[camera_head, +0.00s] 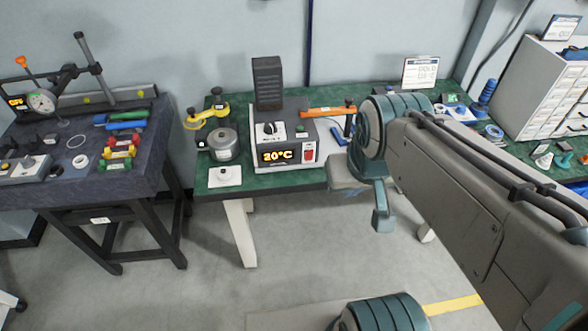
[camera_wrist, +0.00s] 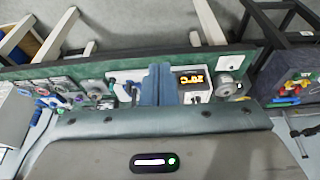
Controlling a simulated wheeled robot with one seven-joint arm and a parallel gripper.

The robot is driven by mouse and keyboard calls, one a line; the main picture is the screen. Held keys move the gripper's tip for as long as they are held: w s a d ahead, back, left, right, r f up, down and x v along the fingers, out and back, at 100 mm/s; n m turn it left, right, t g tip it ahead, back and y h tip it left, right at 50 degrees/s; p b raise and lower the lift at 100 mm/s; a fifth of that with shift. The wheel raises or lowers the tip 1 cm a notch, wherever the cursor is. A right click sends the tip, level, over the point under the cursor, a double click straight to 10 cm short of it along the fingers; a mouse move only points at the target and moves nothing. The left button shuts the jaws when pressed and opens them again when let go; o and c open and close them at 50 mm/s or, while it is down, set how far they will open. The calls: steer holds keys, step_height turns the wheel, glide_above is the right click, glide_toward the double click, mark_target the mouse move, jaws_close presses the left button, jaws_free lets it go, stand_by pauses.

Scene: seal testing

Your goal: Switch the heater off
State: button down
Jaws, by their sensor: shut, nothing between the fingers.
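The heater (camera_head: 291,135) is a grey and white box on the green-topped bench. Its lit display (camera_head: 277,156) reads 20°C, a dark knob (camera_head: 270,128) is above it, and a red switch (camera_head: 308,152) is at the right of its front. The heater's display also shows upside down in the wrist view (camera_wrist: 190,79). My gripper (camera_head: 382,222) hangs right of the heater, in front of the bench, apart from the switch. In the wrist view, my gripper's fingers (camera_wrist: 159,80) are together and empty, and cover part of the heater's front.
A round metal pot (camera_head: 222,144) and a yellow clamp (camera_head: 206,112) stand left of the heater. An orange-handled tool (camera_head: 328,111) lies on its right. A dark table (camera_head: 150,160) with tools is at the left. The floor in front is mostly clear.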

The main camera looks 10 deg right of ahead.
mark_target(309, 156)
steer(key=w+a+f+m+t+y+b, duration=0.1)
steer(key=w+a+f+m+y+b, duration=0.5)
steer(key=m, duration=0.5)
steer(key=w+a+f+m+t+y+b, duration=0.1)
steer(key=w+a+f+m+y+b, duration=0.15)
steer(key=w+f+m+b, duration=0.6)
steer(key=w+d+f+m+t+h, duration=0.1)
steer(key=w+d+f+m, duration=0.1)
steer(key=m, duration=0.7)
steer(key=w+d+f+m+t+h+b, duration=0.1)
steer(key=d+f+m, duration=0.3)
steer(key=m, duration=0.5)
steer(key=w+d+f+m+t+h, duration=0.2)
steer(key=w+f+m, duration=0.2)
steer(key=f+m, duration=0.3)
steer(key=shift+d+m+t+b, duration=0.3)
steer(key=shift+d+m+b, duration=0.1)
steer(key=shift+m, duration=0.65)
steer(key=shift+w+f+h, duration=0.1)
steer(key=shift+h, duration=0.15)
